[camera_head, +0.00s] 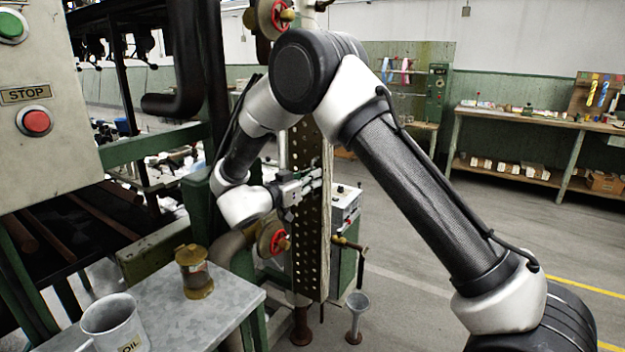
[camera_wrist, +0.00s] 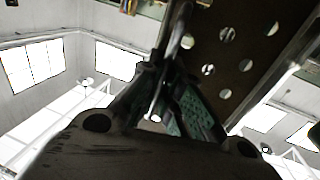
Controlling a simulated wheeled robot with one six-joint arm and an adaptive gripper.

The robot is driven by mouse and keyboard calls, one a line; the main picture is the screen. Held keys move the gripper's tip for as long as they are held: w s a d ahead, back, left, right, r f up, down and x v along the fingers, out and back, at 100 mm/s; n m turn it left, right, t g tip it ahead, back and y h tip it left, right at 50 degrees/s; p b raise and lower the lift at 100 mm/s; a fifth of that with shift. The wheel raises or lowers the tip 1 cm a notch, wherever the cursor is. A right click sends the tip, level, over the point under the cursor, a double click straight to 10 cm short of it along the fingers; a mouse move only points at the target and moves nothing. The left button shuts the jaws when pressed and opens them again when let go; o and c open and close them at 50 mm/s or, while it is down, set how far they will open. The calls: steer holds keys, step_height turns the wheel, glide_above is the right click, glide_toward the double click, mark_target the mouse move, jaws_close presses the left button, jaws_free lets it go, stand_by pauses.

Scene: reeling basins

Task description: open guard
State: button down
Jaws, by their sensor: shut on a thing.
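The guard is a tall, dark perforated panel (camera_head: 306,240) standing upright in the middle of the head view. Its face with round holes also fills the upper right of the wrist view (camera_wrist: 252,48). My gripper (camera_head: 314,180) is at the panel's upper middle, reaching in from the left. In the wrist view my gripper (camera_wrist: 163,78) is shut around a thin metal bar, the guard's handle (camera_wrist: 180,28), beside the perforated face. The exact contact is dark and partly hidden by the fingers. How far the guard stands open cannot be told.
Red handwheels (camera_head: 272,238) sit close to the panel. A metal table (camera_head: 205,318) with a mug (camera_head: 113,322) and a brass oil pot (camera_head: 194,272) is at lower left. The floor at right is clear.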

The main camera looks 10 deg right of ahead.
steer(key=c, duration=1.9)
jaws_free()
steer(key=shift+o, duration=0.2)
steer(key=v, duration=0.7)
steer(key=shift+s+a, duration=0.15)
steer(key=shift+a, duration=0.05)
